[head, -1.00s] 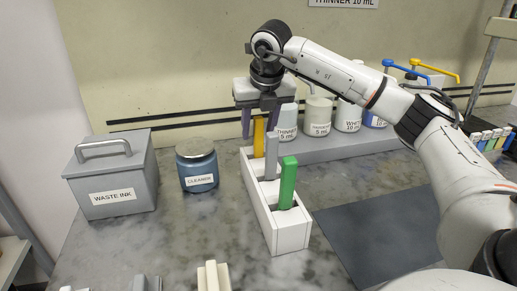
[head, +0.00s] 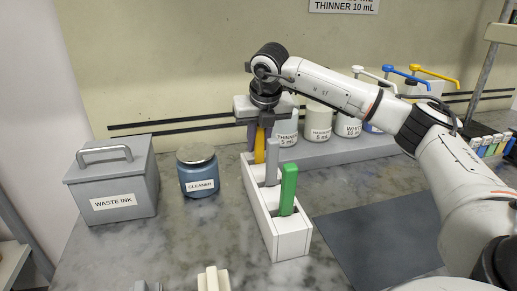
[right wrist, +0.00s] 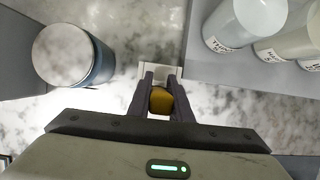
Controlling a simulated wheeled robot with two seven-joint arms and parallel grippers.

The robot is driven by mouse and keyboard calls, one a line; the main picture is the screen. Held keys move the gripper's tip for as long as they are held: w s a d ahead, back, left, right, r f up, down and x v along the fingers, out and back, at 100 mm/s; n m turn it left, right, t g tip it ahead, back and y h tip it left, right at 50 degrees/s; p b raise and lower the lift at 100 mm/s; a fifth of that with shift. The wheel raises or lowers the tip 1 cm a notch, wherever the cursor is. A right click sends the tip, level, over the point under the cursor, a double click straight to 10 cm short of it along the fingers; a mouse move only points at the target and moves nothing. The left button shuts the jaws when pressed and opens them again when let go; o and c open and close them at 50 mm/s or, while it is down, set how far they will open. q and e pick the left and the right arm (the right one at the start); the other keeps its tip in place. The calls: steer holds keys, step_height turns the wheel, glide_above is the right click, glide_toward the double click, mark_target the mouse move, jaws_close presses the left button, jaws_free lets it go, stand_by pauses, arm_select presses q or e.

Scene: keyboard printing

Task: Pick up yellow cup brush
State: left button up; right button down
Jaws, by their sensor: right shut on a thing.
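The yellow cup brush (head: 260,146) stands upright in the rearmost slot of the white rack (head: 292,243). Only its handle shows; its lower part is hidden inside the rack. My right gripper (head: 260,140) points down and is shut on the yellow handle. In the right wrist view, the yellow handle (right wrist: 161,100) sits between the two dark fingers. A grey handle (head: 272,160) and a green handle (head: 288,188) stand in the rack in front of it. My left gripper is not in view.
The blue cleaner jar (head: 198,172) and the grey waste ink box (head: 112,182) stand left of the rack. Several white containers with pump levers stand on a grey step (head: 330,148) behind right. A dark mat (head: 385,235) lies at right.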

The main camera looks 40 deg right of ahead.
step_height(320, 180, up, 18)
steer(key=p, duration=0.1)
stand_by(0.5)
steer(key=c, duration=2.4)
jaws_free()
jaws_close()
